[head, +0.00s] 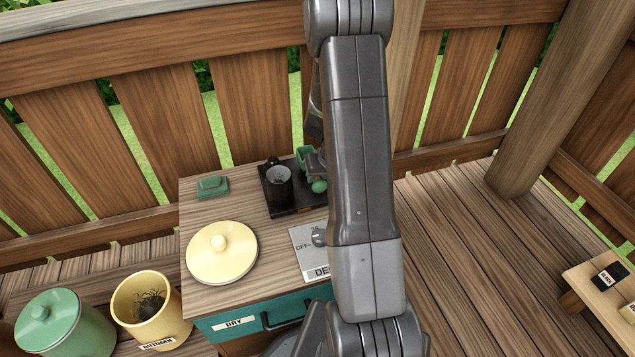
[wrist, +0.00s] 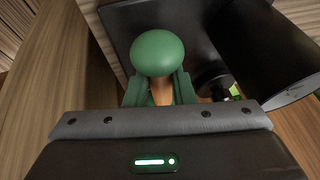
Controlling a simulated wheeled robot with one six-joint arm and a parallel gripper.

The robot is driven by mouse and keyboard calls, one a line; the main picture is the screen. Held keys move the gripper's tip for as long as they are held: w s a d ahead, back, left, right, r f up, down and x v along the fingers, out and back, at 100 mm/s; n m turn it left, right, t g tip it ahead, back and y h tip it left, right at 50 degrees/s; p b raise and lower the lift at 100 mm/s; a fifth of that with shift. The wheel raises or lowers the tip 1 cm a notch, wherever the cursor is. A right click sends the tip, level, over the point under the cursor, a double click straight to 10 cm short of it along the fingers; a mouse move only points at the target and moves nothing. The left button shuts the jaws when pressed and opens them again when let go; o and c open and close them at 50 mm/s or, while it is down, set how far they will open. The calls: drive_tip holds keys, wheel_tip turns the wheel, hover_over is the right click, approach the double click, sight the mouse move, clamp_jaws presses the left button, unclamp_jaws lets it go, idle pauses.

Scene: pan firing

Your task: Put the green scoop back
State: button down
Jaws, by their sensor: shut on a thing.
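The green scoop (wrist: 158,53) shows in the wrist view as a rounded green end on a short brown-orange neck. Green upright pieces stand on both sides of the neck; I cannot tell whether they are a holder or part of my gripper. My gripper (wrist: 160,95) is shut on the scoop. In the head view the scoop's rounded green end (head: 319,186) shows beside my arm, over the right part of a black tray (head: 282,208). A small green piece (head: 303,152) shows just behind it. My arm hides much of this spot.
A black mug (head: 278,184) stands on the tray, left of the scoop. A green block (head: 212,187) and a cream lid (head: 222,252) lie on the cabinet top, with a dial plate (head: 308,250) at front. A yellow pot (head: 150,310) and green jar (head: 62,330) stand lower left.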

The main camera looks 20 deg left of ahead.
drive_tip(key=shift+f, duration=0.9)
drive_tip(key=shift+f+b, duration=0.2)
drive_tip(key=shift+b, duration=0.2)
drive_tip(key=c, duration=1.2)
unclamp_jaws()
drive_tip(key=shift+c, duration=0.2)
drive_tip(key=shift+r+p, duration=0.15)
drive_tip(key=shift+p, duration=0.3)
drive_tip(key=p+v, duration=0.2)
drive_tip(key=v, duration=1.1)
drive_tip(key=shift+s+d+r+p, duration=0.15)
drive_tip(key=shift+s+d+p, duration=0.15)
drive_tip(key=shift+d+p, duration=0.05)
